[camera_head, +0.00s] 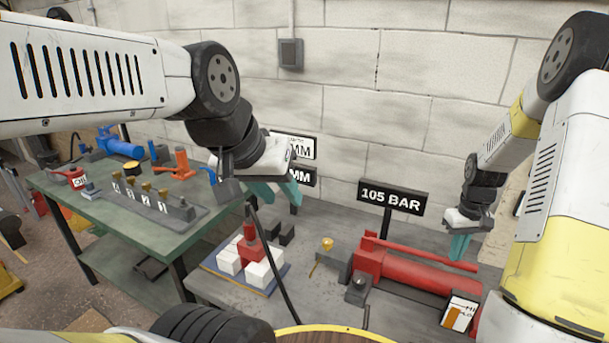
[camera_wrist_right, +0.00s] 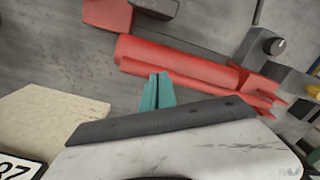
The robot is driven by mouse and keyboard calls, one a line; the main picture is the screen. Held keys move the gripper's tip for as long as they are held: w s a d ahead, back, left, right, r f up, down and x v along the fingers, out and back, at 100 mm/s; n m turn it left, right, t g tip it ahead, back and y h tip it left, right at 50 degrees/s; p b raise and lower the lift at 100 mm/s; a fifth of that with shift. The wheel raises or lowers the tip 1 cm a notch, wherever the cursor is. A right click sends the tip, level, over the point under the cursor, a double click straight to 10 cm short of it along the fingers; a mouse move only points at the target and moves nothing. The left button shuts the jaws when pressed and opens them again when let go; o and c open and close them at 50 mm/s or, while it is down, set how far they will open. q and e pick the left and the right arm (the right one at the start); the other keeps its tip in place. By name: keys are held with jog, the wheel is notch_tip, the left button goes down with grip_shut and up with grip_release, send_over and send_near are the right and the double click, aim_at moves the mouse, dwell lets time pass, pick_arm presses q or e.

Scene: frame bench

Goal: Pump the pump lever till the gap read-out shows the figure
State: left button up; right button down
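The red pump (camera_head: 415,273) lies on the grey bench, with its thin red lever (camera_head: 425,252) along the top. It also shows in the right wrist view (camera_wrist_right: 180,62). A black sign (camera_head: 393,197) above it reads 105 BAR. Two plates ending in MM, a white one (camera_head: 301,147) and a dark one (camera_head: 302,177), stand behind my left gripper, which hides their figures. My left gripper (camera_head: 277,192) is open and empty, high over the bench. My right gripper (camera_head: 460,246) is shut, fingers together, just over the lever's right end; I cannot tell whether they touch.
A red tool with white blocks (camera_head: 258,272) stands on a blue-edged board left of the pump. A dark block (camera_head: 358,290) with a knob sits before the pump. A small card (camera_head: 459,314) stands at the right. A green table (camera_head: 120,240) with tools is at left.

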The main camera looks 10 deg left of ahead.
notch_tip(320, 180, up, 8)
dwell(0.5)
jog(key=shift+f, duration=0.1)
dwell(0.6)
dwell(1.7)
dwell(0.7)
notch_tip(320, 180, down, 8)
notch_tip(320, 180, up, 8)
dwell(1.0)
dwell(0.8)
